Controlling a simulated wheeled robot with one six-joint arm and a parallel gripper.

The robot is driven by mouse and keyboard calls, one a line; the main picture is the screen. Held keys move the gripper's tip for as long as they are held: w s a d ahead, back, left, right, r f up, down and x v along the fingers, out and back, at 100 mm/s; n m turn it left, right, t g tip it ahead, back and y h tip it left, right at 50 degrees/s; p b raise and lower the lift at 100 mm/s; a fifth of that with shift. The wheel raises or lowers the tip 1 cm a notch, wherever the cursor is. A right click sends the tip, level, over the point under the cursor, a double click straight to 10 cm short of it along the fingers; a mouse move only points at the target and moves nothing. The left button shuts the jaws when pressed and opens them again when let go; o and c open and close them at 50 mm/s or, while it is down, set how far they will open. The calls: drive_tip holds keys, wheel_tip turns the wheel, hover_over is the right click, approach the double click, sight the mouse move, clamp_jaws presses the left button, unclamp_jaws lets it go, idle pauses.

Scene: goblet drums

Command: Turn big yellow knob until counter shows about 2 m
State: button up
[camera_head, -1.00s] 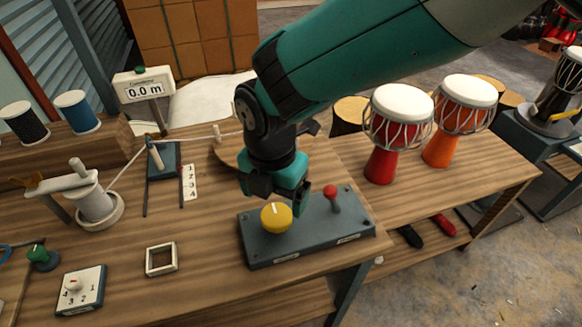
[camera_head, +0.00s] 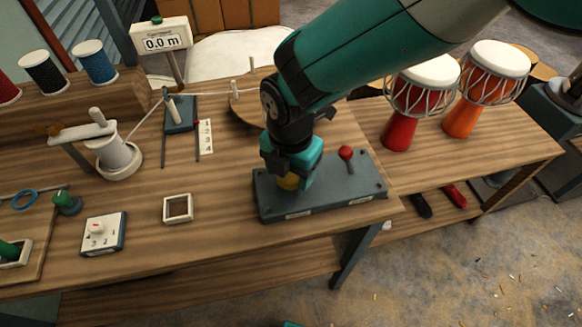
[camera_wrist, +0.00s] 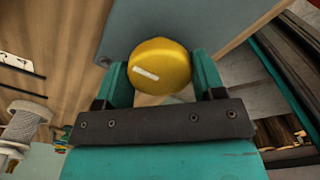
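The yellow knob (camera_wrist: 160,66) with a white pointer line sits on a dark blue-grey panel (camera_head: 330,196). In the head view the knob (camera_head: 288,182) is mostly hidden behind my gripper (camera_head: 291,172). In the wrist view my gripper (camera_wrist: 162,72) has one finger on each side of the knob, both very near its edge. I cannot tell whether they press on it. The pointer line slants slightly, its right end lower. The counter (camera_head: 161,43) on its post reads 0.0 m.
A red-topped lever (camera_head: 346,154) stands on the same panel, right of my gripper. A white spool winder (camera_head: 117,158), a small dial box (camera_head: 104,234) and a square frame (camera_head: 178,208) lie to the left. Two goblet drums, red (camera_head: 398,130) and orange (camera_head: 462,118), stand at the right.

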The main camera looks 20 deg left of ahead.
drive_tip(key=shift+m, duration=0.4)
